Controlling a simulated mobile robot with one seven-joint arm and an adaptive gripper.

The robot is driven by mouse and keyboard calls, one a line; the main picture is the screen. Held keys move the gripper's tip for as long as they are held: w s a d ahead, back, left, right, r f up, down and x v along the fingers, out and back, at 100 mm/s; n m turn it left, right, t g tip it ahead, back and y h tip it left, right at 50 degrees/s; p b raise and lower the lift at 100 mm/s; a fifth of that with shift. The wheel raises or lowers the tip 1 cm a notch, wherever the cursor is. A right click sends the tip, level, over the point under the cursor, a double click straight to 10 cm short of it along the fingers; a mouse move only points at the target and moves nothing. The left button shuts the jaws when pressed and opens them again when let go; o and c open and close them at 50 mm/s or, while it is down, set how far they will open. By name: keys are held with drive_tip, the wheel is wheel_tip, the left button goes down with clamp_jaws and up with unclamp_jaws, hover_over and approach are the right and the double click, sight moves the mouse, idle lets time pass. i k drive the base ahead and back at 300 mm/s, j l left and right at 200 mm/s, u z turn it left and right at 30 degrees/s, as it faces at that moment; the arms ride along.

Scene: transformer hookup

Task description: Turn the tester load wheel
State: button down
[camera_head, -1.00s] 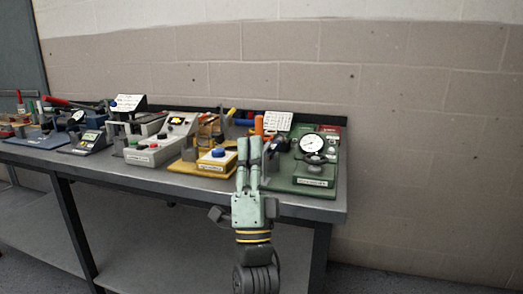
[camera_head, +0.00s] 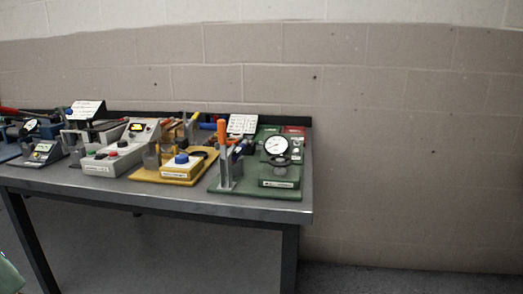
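The tester is a green base (camera_head: 256,190) at the right end of the bench, with a round white dial gauge (camera_head: 276,147) on its right side. A dark wheel-like part (camera_head: 279,160), which looks like the load wheel, sits just below the gauge above a labelled green block (camera_head: 280,177). Its turned angle is too small to read. A grey upright bracket (camera_head: 225,169) and an orange-handled tool (camera_head: 221,133) stand at the tester's left. My gripper's fingers are out of view. Only a pale green piece of my arm shows at the lower left corner, well away from the tester.
A yellow base with a blue button (camera_head: 181,158), a grey box with buttons (camera_head: 105,160) and a small dark meter (camera_head: 42,151) stand left of the tester on the metal bench (camera_head: 200,202). A white card (camera_head: 242,124) stands behind. The floor in front is clear.

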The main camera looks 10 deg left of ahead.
sight(280, 159)
drive_tip(key=i+l+u, duration=0.45)
drive_tip(key=i, duration=0.2)
drive_tip(key=i+l+u, duration=0.45)
drive_tip(key=i+l, duration=0.15)
